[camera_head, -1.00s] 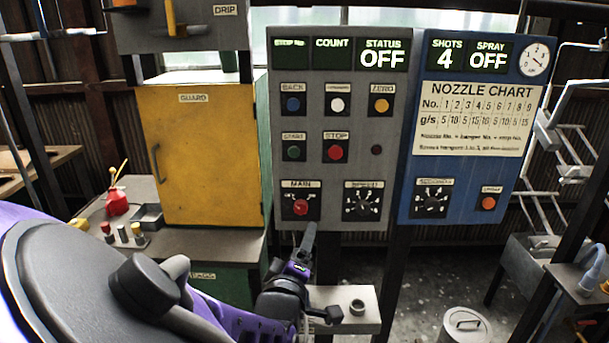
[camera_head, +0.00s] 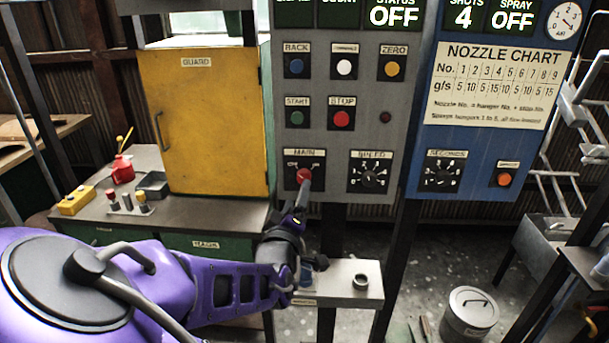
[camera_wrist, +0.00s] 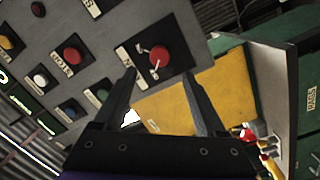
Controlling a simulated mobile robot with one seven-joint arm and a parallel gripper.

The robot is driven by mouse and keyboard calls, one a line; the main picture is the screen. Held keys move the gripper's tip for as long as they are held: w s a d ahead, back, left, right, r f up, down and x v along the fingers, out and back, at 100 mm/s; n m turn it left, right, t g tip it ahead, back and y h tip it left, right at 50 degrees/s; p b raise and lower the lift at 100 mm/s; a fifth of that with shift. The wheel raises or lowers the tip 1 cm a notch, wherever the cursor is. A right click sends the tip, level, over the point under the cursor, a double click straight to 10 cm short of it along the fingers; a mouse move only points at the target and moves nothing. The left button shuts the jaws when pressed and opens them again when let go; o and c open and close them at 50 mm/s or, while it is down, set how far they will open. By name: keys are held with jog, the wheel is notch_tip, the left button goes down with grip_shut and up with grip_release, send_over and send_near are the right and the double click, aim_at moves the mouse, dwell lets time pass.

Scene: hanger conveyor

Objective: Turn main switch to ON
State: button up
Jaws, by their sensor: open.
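The main switch (camera_head: 304,176) is a red knob on a black plate at the lower left of the grey panel (camera_head: 270,125), under a MAIN label. The status display (camera_head: 394,15) reads OFF. My gripper (camera_head: 302,198) is just below and in front of the knob in the head view. In the wrist view the red knob (camera_wrist: 159,57) lies ahead, above and between the tips of my open gripper (camera_wrist: 158,75). Nothing is between the fingers. Whether a finger touches the knob, I cannot tell.
The speed dial (camera_head: 369,172) is right of the main switch, with the stop button (camera_head: 342,118) above. A yellow guard door (camera_head: 205,130) is at the left. A small shelf (camera_head: 350,285) juts out below the panel. The blue panel (camera_head: 460,150) stands at the right.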

aim_at(303, 179)
jog(key=w, duration=0.4)
jog(key=w+d, duration=0.1)
jog(key=w, duration=0.2)
jog(key=shift+s, duration=0.1)
grip_shut()
